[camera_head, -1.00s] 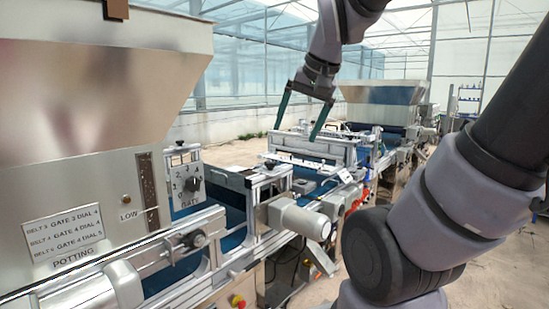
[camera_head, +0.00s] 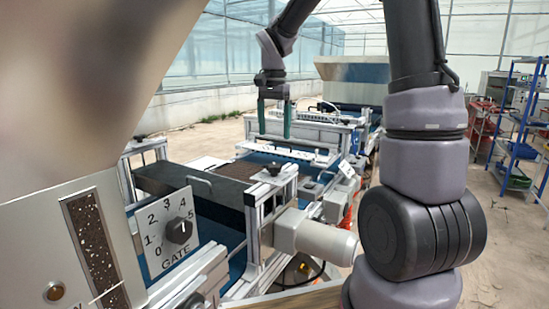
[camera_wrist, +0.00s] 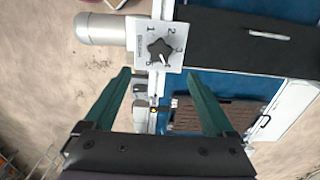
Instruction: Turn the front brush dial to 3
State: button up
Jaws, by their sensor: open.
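The dial (camera_wrist: 158,48) is a black star-shaped knob on a pale square plate with numbers 1 to 5 around it, in the wrist view. Its white mark points at about 4. The small label on the plate is too small to read. In the head view, a black knob (camera_head: 273,169) on top of the machine frame looks like the same dial. My gripper (camera_wrist: 159,75) is open and empty, its green fingers apart. In the wrist view the dial appears just beyond the fingertips, between them. In the head view my gripper (camera_head: 274,135) hangs above the line, apart from the knob.
A GATE dial (camera_head: 179,230), numbered 0 to 5, stands at the left on the hopper machine. A black hood (camera_head: 215,190) and a grey motor (camera_head: 318,237) flank the frame. A brown soil tray (camera_wrist: 212,112) lies on the blue belt. Blue shelving (camera_head: 525,125) stands right.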

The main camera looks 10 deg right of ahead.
aim_at(274, 165)
notch_tip(274, 165, down, 10)
jog(key=shift+s+f, duration=0.1)
dwell(0.4)
jog(key=c, duration=1.4)
jog(key=shift+n, duration=0.4)
jog(key=n, duration=1)
jog(key=shift+n, duration=0.4)
